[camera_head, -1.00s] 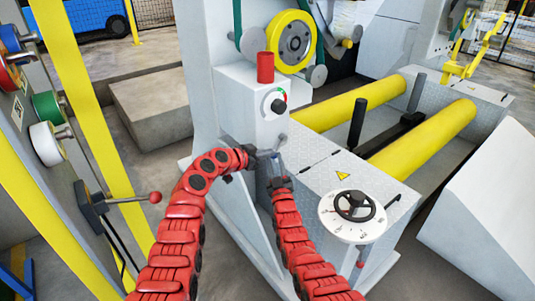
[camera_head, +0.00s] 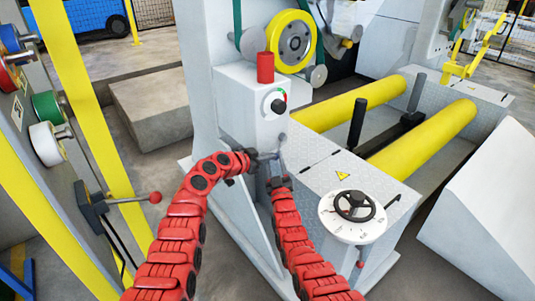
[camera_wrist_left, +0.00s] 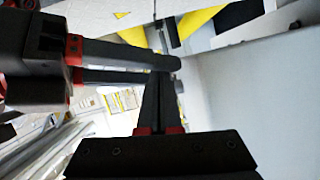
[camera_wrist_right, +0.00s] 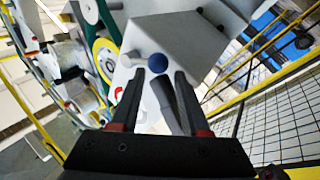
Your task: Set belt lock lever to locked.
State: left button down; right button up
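A small lever with a blue ball knob (camera_wrist_right: 157,63) shows in the right wrist view, close to my right fingertips. In the head view its knob (camera_head: 283,137) looks grey, on the front of the white machine post. A dark shaft (camera_wrist_right: 168,108) shows between my right fingers. My right gripper (camera_wrist_right: 157,87) is open, one finger on each side of this shaft; contact is unclear. In the head view my right gripper (camera_head: 279,181) is just below the knob. My left gripper (camera_head: 268,155) is just left of the lever, its fingers close together.
A rotary switch (camera_head: 276,104) and a red cylinder (camera_head: 265,67) are above the lever. A dial with a black handwheel (camera_head: 354,206) stands to the right. A red-ball lever (camera_head: 155,197) stands at left. Yellow rollers (camera_head: 425,137) lie behind.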

jog(key=shift+o, duration=0.8)
jog(key=shift+f, duration=0.1)
jog(key=shift+d, duration=0.1)
jog(key=shift+f, duration=0.1)
